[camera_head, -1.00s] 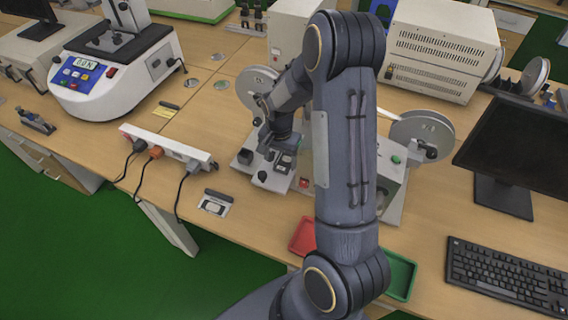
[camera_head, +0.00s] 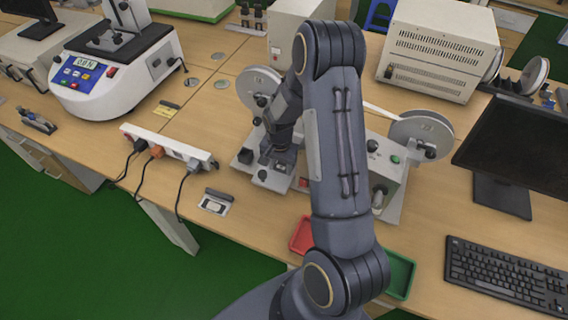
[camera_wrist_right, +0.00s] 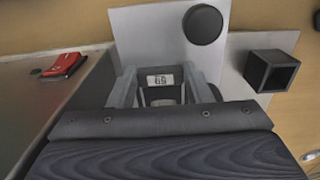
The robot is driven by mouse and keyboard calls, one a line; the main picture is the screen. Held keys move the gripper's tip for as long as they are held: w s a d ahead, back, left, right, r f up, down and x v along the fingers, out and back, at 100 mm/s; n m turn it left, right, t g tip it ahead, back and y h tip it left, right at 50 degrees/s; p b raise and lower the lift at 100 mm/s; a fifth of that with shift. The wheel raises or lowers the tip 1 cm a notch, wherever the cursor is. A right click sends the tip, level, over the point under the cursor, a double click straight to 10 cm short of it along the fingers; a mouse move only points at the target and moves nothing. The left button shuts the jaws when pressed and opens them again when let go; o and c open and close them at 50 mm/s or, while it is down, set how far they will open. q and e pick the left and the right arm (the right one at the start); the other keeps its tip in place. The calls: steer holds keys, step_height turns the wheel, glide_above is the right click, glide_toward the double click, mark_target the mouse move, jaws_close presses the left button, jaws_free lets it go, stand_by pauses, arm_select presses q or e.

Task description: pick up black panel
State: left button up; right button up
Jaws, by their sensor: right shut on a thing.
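My right gripper (camera_head: 272,158) is low over the left part of the grey taping machine (camera_head: 385,185), between its two reels. In the right wrist view the two fingers of my right gripper (camera_wrist_right: 162,88) are closed around a small dark piece with a white label (camera_wrist_right: 160,80), which looks like the black panel. The fingers and wrist hide most of this piece, and I cannot tell whether it still touches the machine plate below. My left gripper is not in view.
A black square holder (camera_wrist_right: 272,70) and a round black knob (camera_wrist_right: 203,24) are close to the gripper. A white power strip (camera_head: 170,146) lies left of the machine. Red (camera_head: 302,235) and green (camera_head: 401,275) trays are at the front edge. A monitor (camera_head: 520,140) and keyboard (camera_head: 505,277) stand right.

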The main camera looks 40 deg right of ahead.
step_height(320, 180, up, 10)
steer(key=b, duration=0.1)
stand_by(0.5)
steer(key=shift+f+b, duration=2.9)
steer(key=shift+f, duration=0.65)
